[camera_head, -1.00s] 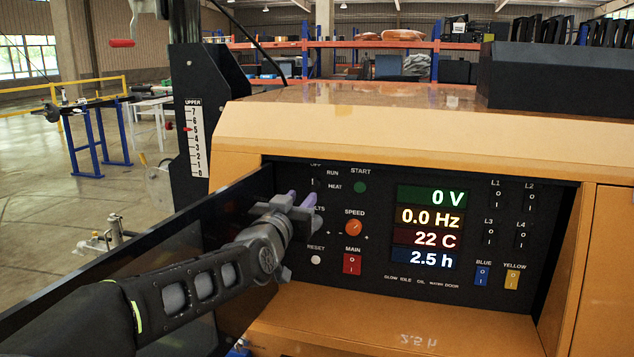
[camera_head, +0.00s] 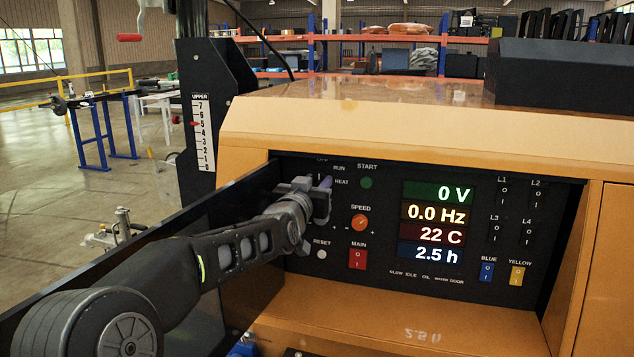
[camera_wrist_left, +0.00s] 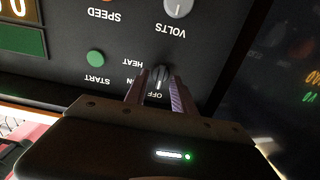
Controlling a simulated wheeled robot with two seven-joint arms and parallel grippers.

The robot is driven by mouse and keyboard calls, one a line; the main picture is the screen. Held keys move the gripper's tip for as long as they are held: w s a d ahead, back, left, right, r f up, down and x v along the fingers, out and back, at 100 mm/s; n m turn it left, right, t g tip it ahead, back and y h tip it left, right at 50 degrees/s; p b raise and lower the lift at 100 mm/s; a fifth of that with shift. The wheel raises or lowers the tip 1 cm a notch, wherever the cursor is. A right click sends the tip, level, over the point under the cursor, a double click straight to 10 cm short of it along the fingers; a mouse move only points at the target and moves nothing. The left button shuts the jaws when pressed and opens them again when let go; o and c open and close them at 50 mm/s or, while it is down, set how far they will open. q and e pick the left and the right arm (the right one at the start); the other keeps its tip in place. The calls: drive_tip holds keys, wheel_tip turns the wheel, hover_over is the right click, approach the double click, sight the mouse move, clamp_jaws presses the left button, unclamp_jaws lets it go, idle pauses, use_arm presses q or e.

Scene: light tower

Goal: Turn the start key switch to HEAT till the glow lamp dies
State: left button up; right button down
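The start key switch (camera_wrist_left: 159,76) is a small dark knob, seen upside down in the left wrist view, with OFF, ON-ending and HEAT lettering around it. My left gripper (camera_wrist_left: 159,80) has its two purple-grey fingers on either side of the knob, with slim gaps visible, so it looks open around it. In the head view my left gripper (camera_head: 325,188) is at the upper left of the control panel and covers the switch. The GLOW label (camera_head: 395,273) is in the row below the displays; no lit lamp shows there. My right gripper is not in view.
The panel (camera_head: 385,190) also carries the START button (camera_head: 366,183), orange SPEED knob (camera_head: 360,222), red MAIN switch (camera_head: 357,259) and RESET button (camera_head: 321,254). The displays read 0 V, 0.0 Hz, 22 C and 2.5 h. An open dark door (camera_head: 225,215) stands along the left.

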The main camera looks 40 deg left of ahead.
use_arm(q)
drive_tip(key=shift+c, duration=0.4)
clamp_jaws()
